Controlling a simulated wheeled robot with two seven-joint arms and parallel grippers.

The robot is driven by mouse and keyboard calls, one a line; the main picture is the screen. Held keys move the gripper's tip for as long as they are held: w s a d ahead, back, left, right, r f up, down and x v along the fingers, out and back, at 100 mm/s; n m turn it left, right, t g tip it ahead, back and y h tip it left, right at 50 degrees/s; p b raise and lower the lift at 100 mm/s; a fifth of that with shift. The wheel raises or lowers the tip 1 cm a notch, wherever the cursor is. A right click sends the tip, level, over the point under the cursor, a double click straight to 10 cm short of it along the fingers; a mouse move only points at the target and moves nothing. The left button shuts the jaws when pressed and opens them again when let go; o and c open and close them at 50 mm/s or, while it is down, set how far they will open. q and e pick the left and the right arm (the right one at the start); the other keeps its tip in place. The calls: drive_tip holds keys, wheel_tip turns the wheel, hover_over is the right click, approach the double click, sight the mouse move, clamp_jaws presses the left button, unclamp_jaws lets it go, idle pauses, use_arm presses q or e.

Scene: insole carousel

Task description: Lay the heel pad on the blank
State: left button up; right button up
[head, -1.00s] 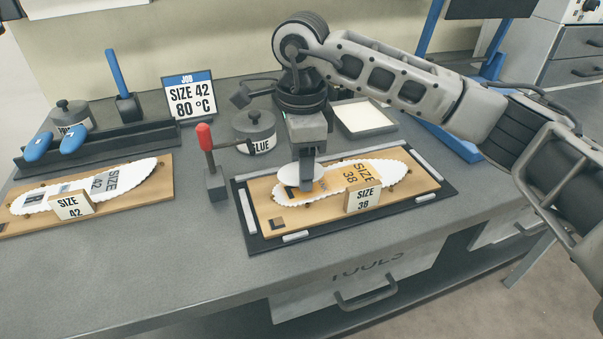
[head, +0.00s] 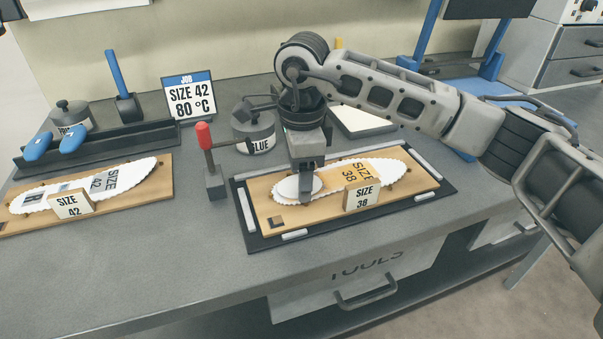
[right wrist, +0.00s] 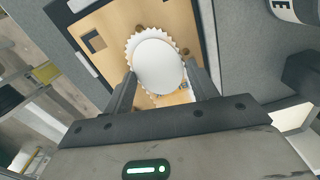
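The white oval heel pad (head: 292,188) is at the left, heel end of the white scalloped blank marked SIZE 38 (head: 380,168). It covers the heel and looks level with it; I cannot tell whether it touches the blank. My right gripper (head: 306,200) is low over that end. In the right wrist view the pad (right wrist: 158,66) sits between the two fingertips (right wrist: 160,72), which appear to meet its side edges. The blank's scalloped edge shows beyond the pad. My left gripper is not in view.
The blank lies on a wooden board (head: 415,183) in a black tray (head: 447,192). A SIZE 38 block (head: 361,198) stands at its front. A red-knobbed lever (head: 205,135) and glue pot (head: 252,125) are close by. A SIZE 42 board (head: 165,180) lies left.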

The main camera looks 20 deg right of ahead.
drive_tip(key=shift+o, duration=0.5)
drive_tip(key=shift+s+f, duration=0.25)
drive_tip(key=shift+f, duration=0.7)
drive_tip(key=shift+a, duration=0.1)
wheel_tip(320, 180, up, 2)
drive_tip(key=shift+a+g+p, duration=0.1)
drive_tip(key=shift+g+p, duration=0.2)
drive_tip(key=shift+p, duration=0.3)
wheel_tip(320, 180, up, 12)
drive_tip(key=shift+w+d+f, duration=0.15)
drive_tip(key=shift+d, duration=0.05)
